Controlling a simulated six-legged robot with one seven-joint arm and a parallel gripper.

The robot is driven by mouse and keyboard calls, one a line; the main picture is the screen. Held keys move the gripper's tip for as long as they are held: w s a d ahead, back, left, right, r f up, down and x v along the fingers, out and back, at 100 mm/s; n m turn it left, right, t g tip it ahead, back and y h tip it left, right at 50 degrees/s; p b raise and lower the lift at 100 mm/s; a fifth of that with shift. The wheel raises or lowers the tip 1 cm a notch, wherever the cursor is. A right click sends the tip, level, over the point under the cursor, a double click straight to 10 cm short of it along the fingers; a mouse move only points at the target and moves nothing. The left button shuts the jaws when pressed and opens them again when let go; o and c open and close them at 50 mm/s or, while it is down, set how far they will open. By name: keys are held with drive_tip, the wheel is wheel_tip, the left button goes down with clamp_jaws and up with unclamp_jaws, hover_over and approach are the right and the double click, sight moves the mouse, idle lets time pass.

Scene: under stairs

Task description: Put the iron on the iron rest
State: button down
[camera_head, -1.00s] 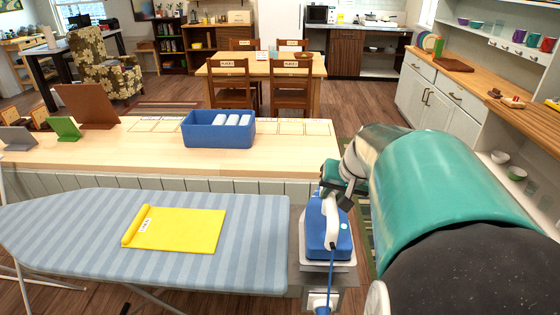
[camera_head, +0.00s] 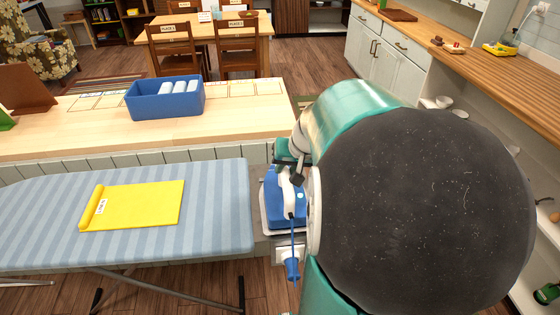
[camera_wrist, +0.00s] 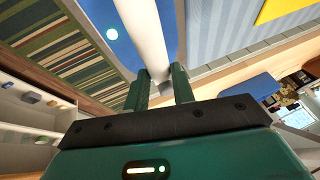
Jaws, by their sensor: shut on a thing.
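The iron (camera_head: 287,210) is blue with a white handle and a blue cord hanging from its near end. It is over the grey iron rest (camera_head: 257,205) at the right end of the striped ironing board (camera_head: 222,235). I cannot tell whether its sole touches the rest. My gripper (camera_head: 286,166) is at the iron's far end, partly hidden by my arm. In the wrist view my gripper's two fingers (camera_wrist: 159,88) are closed around the white handle, with the iron's blue body (camera_wrist: 105,30) beyond it.
A yellow folded cloth (camera_head: 135,205) lies on the ironing board. Behind stands a wooden counter (camera_head: 60,140) with a blue bin (camera_head: 165,98) holding white items. Shelves and a wooden worktop (camera_head: 470,60) run along the right side.

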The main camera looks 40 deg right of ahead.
drive_tip(key=shift+f, duration=0.2)
idle(0.3)
drive_tip(key=c, duration=1.2)
unclamp_jaws()
drive_tip(key=shift+o, duration=0.5)
drive_tip(key=shift+f, duration=0.15)
drive_tip(key=v, duration=1.4)
drive_tip(key=s+a+f+n, duration=0.1)
drive_tip(key=a+f+n, duration=0.1)
drive_tip(key=a, duration=1)
drive_tip(key=s+a+f+n, duration=0.1)
drive_tip(key=a+n, duration=0.4)
drive_tip(key=a, duration=0.8)
drive_tip(key=shift+a+f, duration=0.15)
drive_tip(key=shift+f, duration=0.3)
